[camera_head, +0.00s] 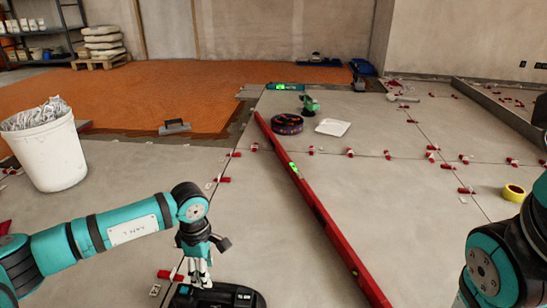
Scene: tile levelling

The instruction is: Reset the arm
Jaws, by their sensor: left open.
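My left arm (105,231) reaches in from the left, teal and black. My left gripper (200,278) points down at the bottom of the camera_head view, and its fingers are open. Just below it is a black device with a teal panel (238,295), cut off by the bottom edge; I cannot tell whether the fingers touch it. My right arm (497,262) shows at the right edge, and its gripper is outside the picture.
A long red level (322,213) lies diagonally across the grey tiles. A white bucket (49,150) stands at left. A dark red-and-black round object (287,124), white tray (332,127) and yellow tape roll (513,193) lie on the floor. Red wedges line the tile joints.

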